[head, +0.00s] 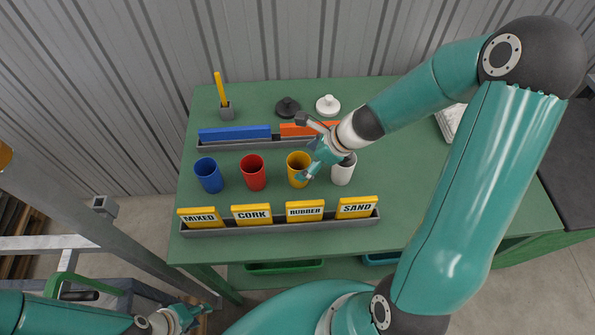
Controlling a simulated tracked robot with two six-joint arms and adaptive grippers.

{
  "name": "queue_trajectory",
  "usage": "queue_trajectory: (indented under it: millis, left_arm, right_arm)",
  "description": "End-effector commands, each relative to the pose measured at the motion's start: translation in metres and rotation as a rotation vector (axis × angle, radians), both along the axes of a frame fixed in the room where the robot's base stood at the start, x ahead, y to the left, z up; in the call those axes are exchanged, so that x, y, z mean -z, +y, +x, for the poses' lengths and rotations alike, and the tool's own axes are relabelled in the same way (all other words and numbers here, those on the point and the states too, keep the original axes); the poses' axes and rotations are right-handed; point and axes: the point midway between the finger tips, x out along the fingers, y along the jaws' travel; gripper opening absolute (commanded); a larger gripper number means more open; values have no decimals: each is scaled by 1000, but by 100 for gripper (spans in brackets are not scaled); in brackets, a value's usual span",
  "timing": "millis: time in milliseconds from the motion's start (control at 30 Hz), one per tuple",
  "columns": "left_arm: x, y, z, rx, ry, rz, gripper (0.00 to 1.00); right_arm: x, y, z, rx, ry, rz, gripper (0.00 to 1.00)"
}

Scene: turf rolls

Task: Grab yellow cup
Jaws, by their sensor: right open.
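The yellow cup (297,168) stands upright on the green table, third in a row of cups. My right gripper (305,150) is open and reaches in from the right, over the yellow cup's right side. One finger crosses in front of the cup's right wall, and another part is above its rim. I cannot tell whether it touches the cup. My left gripper (196,314) is low at the left, below the table's front edge, and far from the cup. Its fingers are too small and dark to tell whether they are open.
A blue cup (208,175) and a red cup (252,172) stand left of it; a white cup (343,170) is close on the right, partly behind my gripper. A grey rack (280,226) with yellow labels is in front. A blue block (235,133) lies behind.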

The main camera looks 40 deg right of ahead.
Motion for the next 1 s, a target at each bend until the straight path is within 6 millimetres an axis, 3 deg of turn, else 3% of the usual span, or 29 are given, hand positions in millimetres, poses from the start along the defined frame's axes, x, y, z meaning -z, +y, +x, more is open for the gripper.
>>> queue_trajectory:
  millis: [267, 533, 867, 1000]
  left_arm:
    - [13, 0, 0, 0, 0, 0, 40]
    - [34, 0, 0, 0, 0, 0, 40]
    - [35, 0, 0, 0, 0, 0, 40]
    - [35, 0, 0, 0, 0, 0, 40]
  right_arm:
    - [18, 7, 8, -1, 0, 1, 88]
    - [50, 21, 24, 0, 1, 1, 88]
    - [53, 23, 28, 1, 0, 0, 88]
    - [53, 23, 27, 1, 0, 0, 67]
